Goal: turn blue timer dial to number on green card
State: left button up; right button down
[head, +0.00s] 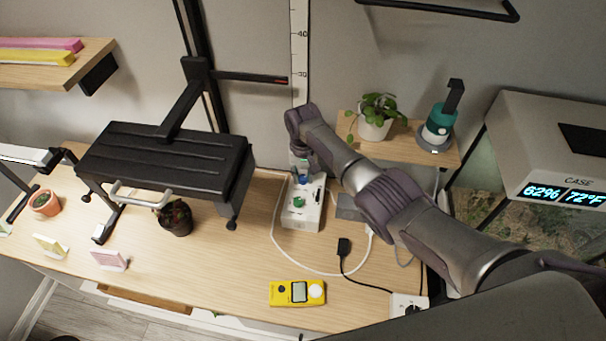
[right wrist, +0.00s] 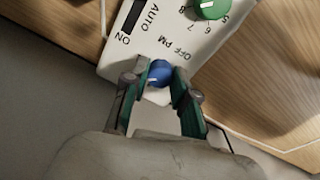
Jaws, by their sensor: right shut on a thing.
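The white timer box (head: 303,215) lies on the desk in the head view, with a green dial (head: 299,202) and a blue dial (head: 304,179). In the right wrist view the blue dial (right wrist: 160,72) sits between the two fingers of my right gripper (right wrist: 161,82), which is shut on it. A white mark shows on the dial's lower left. The green dial (right wrist: 208,8) there has printed numbers around it. A pale green card (head: 5,229) is cut off at the left edge of the head view; its number cannot be read. My left gripper is not in view.
A yellow meter (head: 298,293), white cable (head: 275,240) and black plug (head: 344,247) lie near the timer. A black lamp (head: 165,165) stands left. A potted plant (head: 375,125) and teal bottle (head: 439,125) are behind my right arm; a terrarium (head: 540,215) is right.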

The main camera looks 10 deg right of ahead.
aim_at(303, 177)
jog(key=shift+n, duration=0.7)
jog(key=c, duration=0.9)
grip_release()
notch_tip(303, 177, up, 12)
